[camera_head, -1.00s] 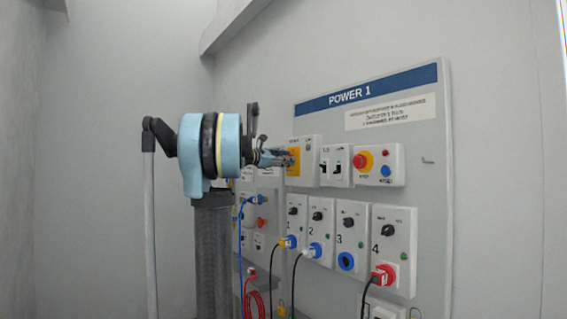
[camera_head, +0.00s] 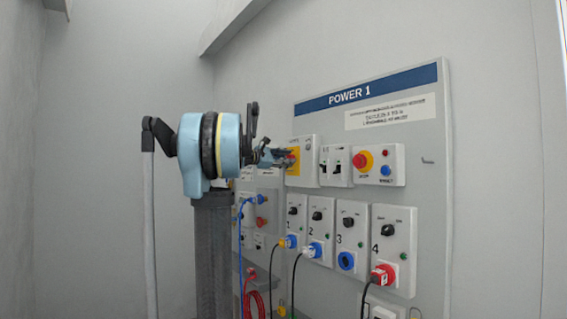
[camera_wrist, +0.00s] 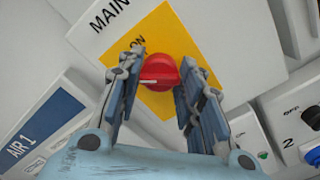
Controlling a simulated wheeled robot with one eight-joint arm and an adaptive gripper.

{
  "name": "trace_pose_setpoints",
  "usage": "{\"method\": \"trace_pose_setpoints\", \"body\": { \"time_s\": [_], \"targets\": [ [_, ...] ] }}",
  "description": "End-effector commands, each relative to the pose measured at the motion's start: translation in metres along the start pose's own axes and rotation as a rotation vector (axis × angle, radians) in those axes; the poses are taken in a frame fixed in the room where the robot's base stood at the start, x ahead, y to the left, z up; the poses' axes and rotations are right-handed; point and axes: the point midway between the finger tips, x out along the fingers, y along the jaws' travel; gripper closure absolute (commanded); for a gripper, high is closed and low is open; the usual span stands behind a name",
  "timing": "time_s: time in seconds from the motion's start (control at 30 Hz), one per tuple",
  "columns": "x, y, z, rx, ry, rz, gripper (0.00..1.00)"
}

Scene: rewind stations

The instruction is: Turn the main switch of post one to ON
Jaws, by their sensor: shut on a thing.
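The main switch is a red rotary knob (camera_wrist: 158,72) on a yellow plate (camera_wrist: 168,32) marked MAIN and ON in the wrist view. Its white pointer line lies roughly level in that view, and the ON lettering is partly hidden by a finger. My gripper (camera_wrist: 155,88) has one finger on each side of the knob and is shut on it. In the head view my gripper (camera_head: 283,158) reaches the yellow switch plate (camera_head: 293,170) at the upper left of the POWER 1 board (camera_head: 430,190), and mostly hides the knob.
Right of the main switch are breakers (camera_head: 336,165) and a box with a red stop button (camera_head: 363,161). Below are numbered socket units (camera_head: 394,245), some with plugs and hanging cables. In the wrist view a blue AIR 1 sign (camera_wrist: 40,122) is at the lower left.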

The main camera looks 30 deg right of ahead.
Motion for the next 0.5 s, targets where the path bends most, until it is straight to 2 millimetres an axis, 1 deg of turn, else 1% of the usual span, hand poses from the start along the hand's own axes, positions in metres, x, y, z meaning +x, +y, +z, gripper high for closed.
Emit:
{"method": "trace_pose_setpoints", "body": {
  "time_s": [0.1, 0.13, 0.17, 0.2, 0.5],
  "targets": [
    [0.0002, 0.0012, -0.0001, -0.001, 0.000, 0.002, 0.90],
    [0.0002, 0.0012, -0.0002, -0.001, 0.000, 0.002, 0.62],
    [0.0002, 0.0011, -0.0002, -0.001, 0.000, 0.002, 0.55],
    [0.0002, 0.0010, -0.0002, -0.001, 0.000, 0.002, 0.46],
    [-0.0001, 0.0003, 0.0000, -0.001, 0.000, 0.001, 0.46]
  ]
}}
